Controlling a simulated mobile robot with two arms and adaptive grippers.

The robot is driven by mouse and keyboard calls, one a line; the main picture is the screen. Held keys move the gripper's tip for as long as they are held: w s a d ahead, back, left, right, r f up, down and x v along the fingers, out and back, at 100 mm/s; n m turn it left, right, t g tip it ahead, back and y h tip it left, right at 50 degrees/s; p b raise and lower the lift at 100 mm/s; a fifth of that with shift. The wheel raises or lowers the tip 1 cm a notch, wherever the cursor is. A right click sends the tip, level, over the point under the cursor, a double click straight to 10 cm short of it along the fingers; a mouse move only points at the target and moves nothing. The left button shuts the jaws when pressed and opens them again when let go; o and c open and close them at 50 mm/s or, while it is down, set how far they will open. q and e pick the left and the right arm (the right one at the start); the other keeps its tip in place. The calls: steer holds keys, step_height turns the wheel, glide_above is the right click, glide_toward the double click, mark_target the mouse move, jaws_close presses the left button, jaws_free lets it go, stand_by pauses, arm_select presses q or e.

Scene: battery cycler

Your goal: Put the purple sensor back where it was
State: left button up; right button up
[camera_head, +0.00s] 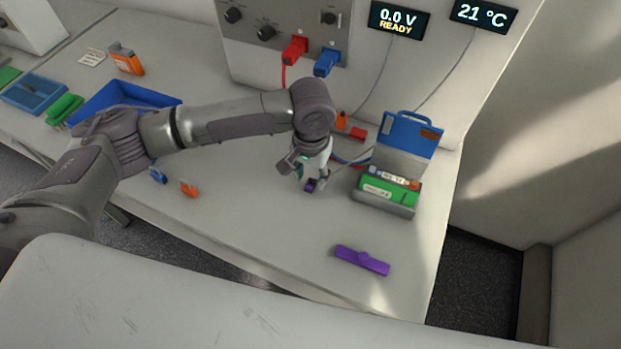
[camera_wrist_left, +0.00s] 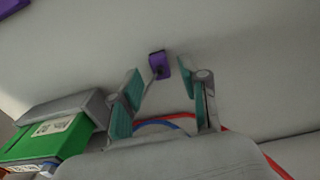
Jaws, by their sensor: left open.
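The small purple sensor (camera_head: 310,186) is on the white table at the fingertips of my left gripper (camera_head: 311,177). In the left wrist view the sensor (camera_wrist_left: 157,64) shows just beyond and between the two teal-padded fingers (camera_wrist_left: 160,80), with a gap on each side. The left gripper is open and points down at the table. A thin cable seems to run from the sensor back between the fingers. A longer purple piece with a raised middle (camera_head: 362,260) lies near the table's front right; its edge shows in the left wrist view (camera_wrist_left: 12,5). My right gripper is not in view.
An open grey case with a green battery pack (camera_head: 388,190) and raised blue lid (camera_head: 409,135) stands right of the gripper. Red and blue leads (camera_wrist_left: 165,122) lie behind it. The cycler (camera_head: 285,35) stands at the back. A blue tray (camera_head: 120,97) is left. The front centre table is clear.

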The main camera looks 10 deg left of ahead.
mark_target(311, 183)
arm_select(q)
step_height(311, 183, up, 10)
steer(key=b, duration=0.1)
steer(key=shift+r, duration=0.15)
stand_by(0.5)
